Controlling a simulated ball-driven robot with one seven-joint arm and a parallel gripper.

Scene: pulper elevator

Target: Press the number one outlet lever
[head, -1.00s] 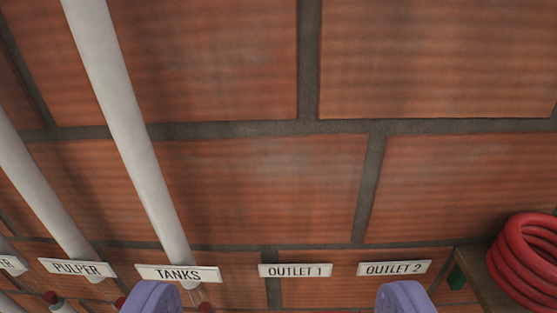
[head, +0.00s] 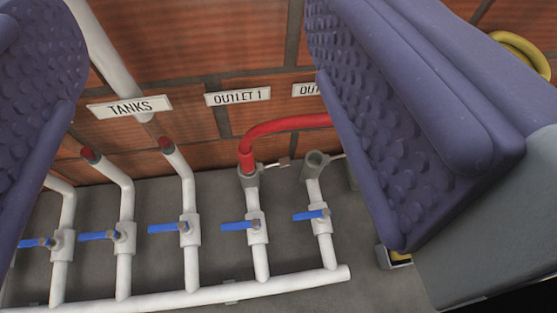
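The white "OUTLET 1" label (head: 238,96) is on the brick wall in the middle of the view. Below it a white pipe ends in a grey fitting with a red hose (head: 285,123). The blue outlet one lever (head: 240,226) sits on this pipe's valve and points left. The "OUTLET 2" label (head: 306,90) is partly hidden by my right finger. Below it is another blue lever (head: 309,216) on a pipe with an open grey end. My gripper (head: 200,130) is open and empty, its purple fingers at the left and right. The outlet one lever shows between them, apart from both.
Several more blue levers (head: 174,227) stand in a row to the left, on pipes rising from a white horizontal pipe (head: 190,299). The "TANKS" label (head: 130,107) is on the wall. A yellow hose (head: 525,50) shows at top right.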

